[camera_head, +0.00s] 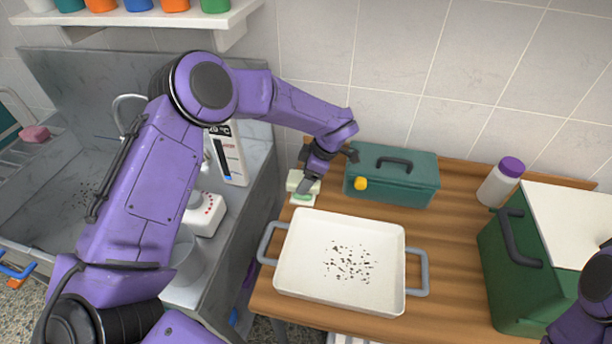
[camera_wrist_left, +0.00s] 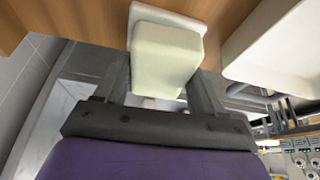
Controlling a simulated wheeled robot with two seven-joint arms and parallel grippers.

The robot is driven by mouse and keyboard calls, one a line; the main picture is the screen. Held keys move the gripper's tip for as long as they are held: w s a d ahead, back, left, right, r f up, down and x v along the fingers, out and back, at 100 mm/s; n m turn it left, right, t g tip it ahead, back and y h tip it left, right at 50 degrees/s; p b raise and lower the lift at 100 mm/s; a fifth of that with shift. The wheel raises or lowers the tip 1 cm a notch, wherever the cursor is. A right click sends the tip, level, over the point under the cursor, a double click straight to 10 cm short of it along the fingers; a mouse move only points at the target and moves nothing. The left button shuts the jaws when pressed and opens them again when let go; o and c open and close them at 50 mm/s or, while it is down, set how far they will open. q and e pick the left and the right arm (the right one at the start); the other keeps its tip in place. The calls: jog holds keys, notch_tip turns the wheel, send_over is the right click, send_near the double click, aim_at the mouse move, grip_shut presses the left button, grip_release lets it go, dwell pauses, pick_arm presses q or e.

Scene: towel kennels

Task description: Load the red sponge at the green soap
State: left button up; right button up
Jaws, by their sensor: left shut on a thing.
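My left gripper (camera_head: 308,186) is shut on a pale cream-green block (camera_head: 295,179), low over the table's back left corner. In the left wrist view the pale block (camera_wrist_left: 166,62) sits between the two fingers (camera_wrist_left: 162,92), over a white dish (camera_wrist_left: 168,15). A green soap (camera_head: 302,197) lies on the white dish in the head view, just below the fingers; whether the block touches it I cannot tell. A pinkish-red block, seemingly the red sponge (camera_head: 34,133), lies far left on the sink rack. My right gripper is not in view.
A white tray (camera_head: 291,285) with dark specks and grey handles stands on the wooden table (camera_head: 452,270). A teal toolbox (camera_head: 405,186) is behind it. A purple-capped bottle (camera_head: 497,186) and green cooler (camera_head: 512,285) stand right. A metal sink (camera_head: 60,215) is left.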

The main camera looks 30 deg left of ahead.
pick_arm(q)
notch_tip(320, 180, up, 7)
jog(key=p, duration=0.5)
jog(key=shift+f, duration=0.3)
